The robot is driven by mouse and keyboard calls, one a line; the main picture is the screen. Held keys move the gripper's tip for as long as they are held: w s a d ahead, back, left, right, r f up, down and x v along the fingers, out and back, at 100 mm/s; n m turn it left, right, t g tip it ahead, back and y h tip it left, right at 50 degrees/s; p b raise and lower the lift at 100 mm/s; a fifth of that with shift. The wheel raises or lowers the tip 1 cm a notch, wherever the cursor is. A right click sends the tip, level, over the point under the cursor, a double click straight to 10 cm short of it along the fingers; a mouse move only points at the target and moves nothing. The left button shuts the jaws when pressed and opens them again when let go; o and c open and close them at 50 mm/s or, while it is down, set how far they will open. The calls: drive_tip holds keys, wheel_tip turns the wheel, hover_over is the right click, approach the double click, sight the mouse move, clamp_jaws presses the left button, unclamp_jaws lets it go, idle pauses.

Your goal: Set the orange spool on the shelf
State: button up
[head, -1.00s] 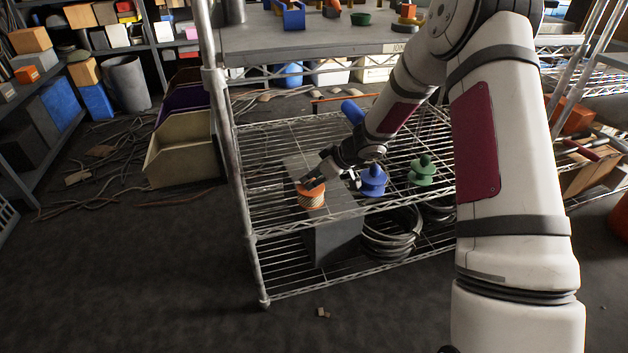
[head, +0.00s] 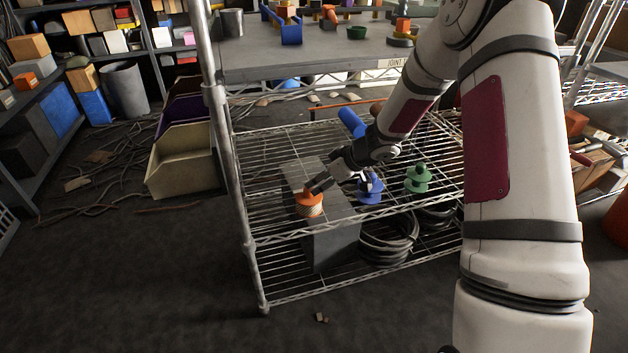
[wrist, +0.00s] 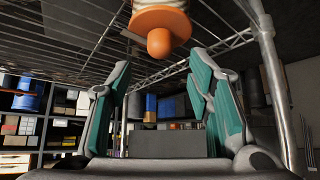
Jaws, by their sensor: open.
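The orange spool (head: 310,204), with pale winding, stands upright near the front left of the wire shelf (head: 270,232). In the wrist view, which looks upside down, its orange top and knob (wrist: 160,30) show at the upper middle, near the wire grid. My gripper (head: 322,184) is just above and right of the spool in the head view. In the wrist view its green-padded fingers (wrist: 162,72) are spread, with nothing between them. The knob lies beyond the fingertips, roughly centred between them. I cannot tell whether a fingertip touches the spool.
A blue spool (head: 369,187) and a green spool (head: 417,178) stand to the right on the same shelf. A grey block (head: 332,245) shows by the shelf's front edge, and coiled cable (head: 388,245) lies below. A metal post (head: 238,200) rises at the left. A tabletop (head: 300,60) is above.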

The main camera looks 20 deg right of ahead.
drive_tip(key=p+v, duration=0.2)
drive_tip(key=v, duration=0.4)
drive_tip(key=shift+s+r+p, duration=0.15)
drive_tip(key=shift+r+p, duration=0.1)
drive_tip(key=shift+p, duration=0.1)
